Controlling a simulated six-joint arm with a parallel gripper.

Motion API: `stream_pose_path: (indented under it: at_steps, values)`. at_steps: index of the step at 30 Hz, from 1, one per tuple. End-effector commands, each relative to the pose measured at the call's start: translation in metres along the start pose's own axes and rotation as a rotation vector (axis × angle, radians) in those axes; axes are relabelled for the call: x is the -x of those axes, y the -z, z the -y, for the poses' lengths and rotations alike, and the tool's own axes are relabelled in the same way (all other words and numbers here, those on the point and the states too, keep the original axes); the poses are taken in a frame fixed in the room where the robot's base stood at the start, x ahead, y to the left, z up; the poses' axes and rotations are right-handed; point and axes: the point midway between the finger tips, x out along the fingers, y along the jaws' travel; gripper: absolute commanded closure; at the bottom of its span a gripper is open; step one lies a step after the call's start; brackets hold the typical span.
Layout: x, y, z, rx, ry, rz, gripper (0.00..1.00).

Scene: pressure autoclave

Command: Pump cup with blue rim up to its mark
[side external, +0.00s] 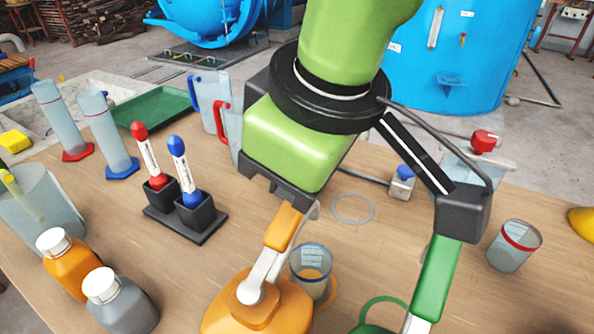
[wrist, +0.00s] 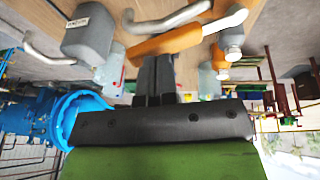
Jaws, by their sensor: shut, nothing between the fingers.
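The clear cup with blue rim (side external: 311,265) stands upright by the orange pump's base, within or beside an orange ring (side external: 332,291) on the table. It has a scale on its wall and a shallow orange-yellow layer low inside. The orange pump (side external: 258,308) has an orange lever (side external: 284,227) on a pale stem; the lever also shows in the wrist view (wrist: 178,40). My gripper (wrist: 155,58) is shut and empty, its tips at the lever's edge; I cannot tell if they touch. In the side view the tips are hidden.
A green lever (side external: 436,280) and green ring (side external: 382,309) lie to the right. A red-rimmed cup (side external: 514,248) stands farther right. Grey bottle (side external: 120,305), orange bottle (side external: 70,265) and thermometer stand (side external: 187,215) are left. A grey ring (side external: 352,209) lies empty behind.

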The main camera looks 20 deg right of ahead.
Motion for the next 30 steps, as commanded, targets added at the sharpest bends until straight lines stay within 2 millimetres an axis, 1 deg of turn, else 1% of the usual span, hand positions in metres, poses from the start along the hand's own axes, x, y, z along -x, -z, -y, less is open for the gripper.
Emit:
stream_pose_path:
  at_steps: [11,22,26,30]
  values:
    - [-0.002,-0.001,-0.001,-0.002,0.009,0.001,1.00]
    - [-0.021,-0.006,-0.015,-0.066,0.209,0.012,1.00]
    - [-0.030,-0.009,-0.019,-0.071,0.230,0.011,1.00]
    - [-0.033,-0.009,-0.019,-0.068,0.228,0.008,1.00]
